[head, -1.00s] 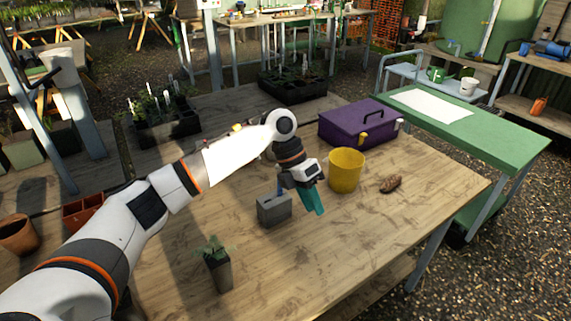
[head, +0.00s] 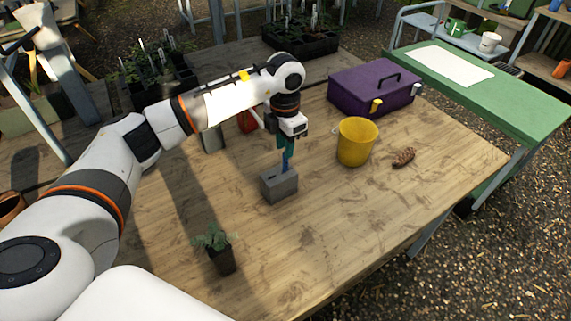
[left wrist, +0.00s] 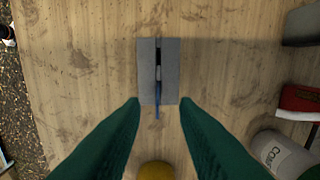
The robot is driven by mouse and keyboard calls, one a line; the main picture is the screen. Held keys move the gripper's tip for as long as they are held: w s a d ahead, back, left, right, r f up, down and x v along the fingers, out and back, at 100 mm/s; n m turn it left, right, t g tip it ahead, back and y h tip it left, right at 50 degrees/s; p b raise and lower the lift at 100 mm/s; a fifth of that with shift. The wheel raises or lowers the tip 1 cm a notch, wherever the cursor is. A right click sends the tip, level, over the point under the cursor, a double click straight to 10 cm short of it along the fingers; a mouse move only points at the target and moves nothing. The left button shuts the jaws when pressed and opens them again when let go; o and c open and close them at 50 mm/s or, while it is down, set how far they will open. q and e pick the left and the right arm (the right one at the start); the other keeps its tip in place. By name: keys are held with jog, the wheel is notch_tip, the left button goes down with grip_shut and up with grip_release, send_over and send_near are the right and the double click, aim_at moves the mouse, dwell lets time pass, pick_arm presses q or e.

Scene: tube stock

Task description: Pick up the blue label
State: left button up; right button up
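The blue label (head: 286,161) is a thin blue strip standing up out of the slot in a small grey block (head: 281,189) on the wooden table. It also shows edge-on in the left wrist view (left wrist: 157,100), at the lower part of the block's slot (left wrist: 147,78). My left gripper (head: 287,147) points down over the block, with its teal fingers around the label's upper part in the head view. In the left wrist view the fingers (left wrist: 160,112) are wide apart, one on each side of the label, with gaps to it. My right gripper is not visible.
A yellow bucket (head: 356,143) stands right of the block, with a brown lump (head: 403,157) beyond it. A purple toolbox (head: 371,90) is behind. A potted seedling (head: 219,253) stands in front to the left. The table front right is clear.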

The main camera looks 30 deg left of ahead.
aim_at(285, 168)
pick_arm(q)
jog(key=shift+f+p, duration=0.55)
jog(key=shift+f, duration=1.65)
grip_shut()
